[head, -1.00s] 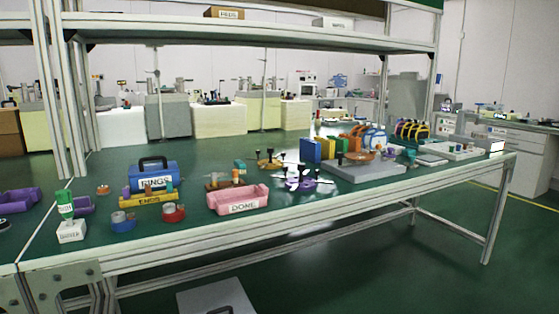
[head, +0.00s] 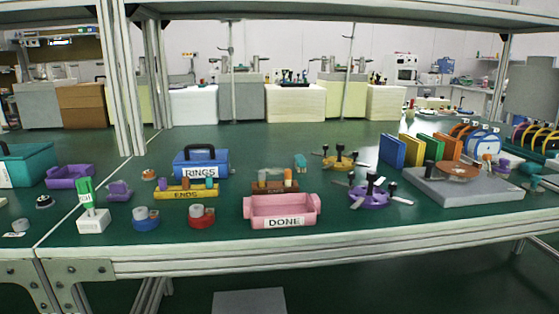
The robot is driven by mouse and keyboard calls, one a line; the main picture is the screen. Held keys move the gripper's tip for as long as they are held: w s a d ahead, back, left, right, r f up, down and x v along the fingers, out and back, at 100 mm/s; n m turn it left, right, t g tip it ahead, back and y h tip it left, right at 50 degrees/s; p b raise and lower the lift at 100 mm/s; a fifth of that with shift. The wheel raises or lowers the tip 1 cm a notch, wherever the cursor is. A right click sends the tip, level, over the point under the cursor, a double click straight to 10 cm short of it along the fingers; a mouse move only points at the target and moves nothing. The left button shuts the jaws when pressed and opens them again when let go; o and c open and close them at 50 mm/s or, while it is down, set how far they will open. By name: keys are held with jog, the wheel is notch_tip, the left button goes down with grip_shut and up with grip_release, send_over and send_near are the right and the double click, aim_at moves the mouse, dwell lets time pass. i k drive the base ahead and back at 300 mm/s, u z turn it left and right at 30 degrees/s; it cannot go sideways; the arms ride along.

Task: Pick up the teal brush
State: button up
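I cannot make out a teal brush for certain in the head view. A small teal block-like object (head: 300,161) stands on the green bench top behind the pink DONE tray (head: 283,213). Another teal object (head: 534,184) lies at the far right, beside the grey plate. Both are too small to tell whether either is a brush. My gripper is not in view.
A blue RINGS box (head: 201,168), a yellow ENDS rack (head: 178,192) and two tape-like rolls stand left of the tray. Purple (head: 370,197) and yellow spoked pieces and a grey plate (head: 470,191) lie right. Uprights and a shelf frame the bench.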

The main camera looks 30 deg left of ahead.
aim_at(299, 165)
jog(key=u, duration=0.75)
jog(key=i, duration=0.75)
jog(key=u, duration=0.8)
